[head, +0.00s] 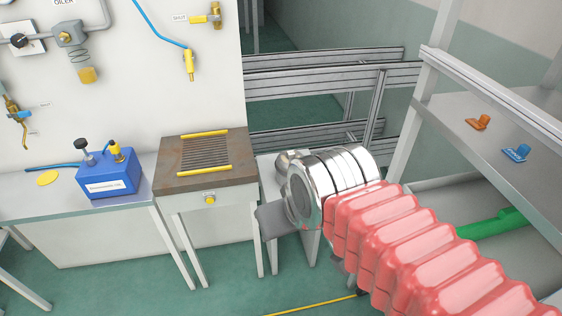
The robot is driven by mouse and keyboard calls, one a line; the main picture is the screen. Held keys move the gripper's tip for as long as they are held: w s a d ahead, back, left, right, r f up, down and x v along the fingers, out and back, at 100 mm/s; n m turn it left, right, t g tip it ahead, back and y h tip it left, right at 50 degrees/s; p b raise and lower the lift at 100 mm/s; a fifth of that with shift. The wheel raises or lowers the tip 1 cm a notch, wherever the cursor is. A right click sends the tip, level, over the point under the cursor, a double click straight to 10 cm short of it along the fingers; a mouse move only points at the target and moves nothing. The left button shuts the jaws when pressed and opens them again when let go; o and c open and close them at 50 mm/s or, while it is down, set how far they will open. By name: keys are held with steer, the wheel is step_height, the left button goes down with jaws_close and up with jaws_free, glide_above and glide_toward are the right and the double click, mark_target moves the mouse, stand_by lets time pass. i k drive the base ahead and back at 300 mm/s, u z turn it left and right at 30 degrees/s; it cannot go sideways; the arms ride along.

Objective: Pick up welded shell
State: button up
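My arm with its ribbed pink cover reaches in from the lower right and ends in shiny metal rings. My gripper (275,215) is at the far end of the arm, mostly hidden behind the rings. Only a grey piece shows at the lower left of them, in front of a small light stand (268,172). I cannot tell whether the gripper is open or shut, or whether it holds anything. No welded shell can be clearly made out. A rounded metal part shows just past the rings, but I cannot tell what it belongs to.
A brown-topped table with a slatted grate (205,153) stands left of the arm. A blue box (107,174) sits on a bench further left. A shelf (490,115) at right carries an orange part (478,122) and a blue part (517,153). Aluminium rails (330,80) run behind.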

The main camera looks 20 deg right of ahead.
mark_target(282, 163)
steer(key=u, duration=0.1)
steer(key=i, duration=1.05)
steer(key=u, duration=0.1)
